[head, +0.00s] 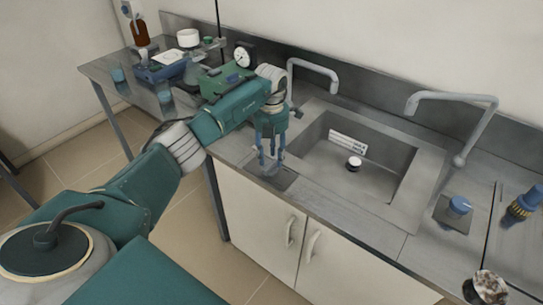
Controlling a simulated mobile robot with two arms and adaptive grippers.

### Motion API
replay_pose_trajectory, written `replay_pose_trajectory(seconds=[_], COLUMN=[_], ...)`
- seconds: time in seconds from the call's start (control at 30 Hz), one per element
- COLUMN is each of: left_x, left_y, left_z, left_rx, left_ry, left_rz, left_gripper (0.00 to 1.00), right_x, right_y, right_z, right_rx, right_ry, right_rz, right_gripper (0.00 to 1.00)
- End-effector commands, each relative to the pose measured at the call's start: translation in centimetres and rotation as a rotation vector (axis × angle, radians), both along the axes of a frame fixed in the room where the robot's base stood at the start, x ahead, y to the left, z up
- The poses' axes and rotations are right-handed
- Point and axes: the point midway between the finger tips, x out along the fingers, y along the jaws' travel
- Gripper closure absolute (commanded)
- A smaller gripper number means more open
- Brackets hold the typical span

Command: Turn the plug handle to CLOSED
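My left gripper (270,164) points straight down over the counter at the left of the sink (380,189). Its two fingers straddle a small spot above a dark square plate (288,180) set in the counter. Something small and bluish shows between or under the fingertips; I cannot tell whether the fingers touch it. The plug handle cannot be identified for certain, and no CLOSED mark is readable. A small black-and-white round plug (353,163) stands in the sink basin.
Two grey faucets (313,67) arch at the sink's back. A blue knob (460,204) on a dark plate and a yellow-and-blue fitting (523,204) are at the right. A green device with a gauge (242,56), bottle (139,31) and blue cups stand at the left.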

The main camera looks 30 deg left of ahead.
Motion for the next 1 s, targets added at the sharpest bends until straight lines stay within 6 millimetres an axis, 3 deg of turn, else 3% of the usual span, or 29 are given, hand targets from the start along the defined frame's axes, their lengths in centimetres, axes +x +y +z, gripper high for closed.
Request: replay_pose_trajectory(seconds=[0.2, 0.43, 0.63, 1.0], left_x=[-0.01, 0.01, 0.01, 0.01], left_y=[-0.08, -0.07, -0.07, -0.01], left_z=[-1.34, -1.40, -1.38, -1.34], left_rx=[-0.001, -0.001, -0.001, -0.001], left_ry=[0.000, -0.001, -0.001, -0.001], left_rz=[-0.001, -0.001, -0.001, 0.032], left_gripper=[0.61, 0.61, 0.99, 1.00], right_x=[0.03, 0.04, 0.06, 0.07], right_y=[0.00, 0.01, 0.02, 0.02], right_z=[0.31, 0.29, 0.29, 0.30], right_rx=[0.000, 0.000, 0.000, 0.000], right_ry=[0.000, -0.001, -0.001, -0.001], right_rz=[0.000, 0.000, 0.000, 0.000], right_gripper=[0.60, 0.60, 0.60, 0.60])
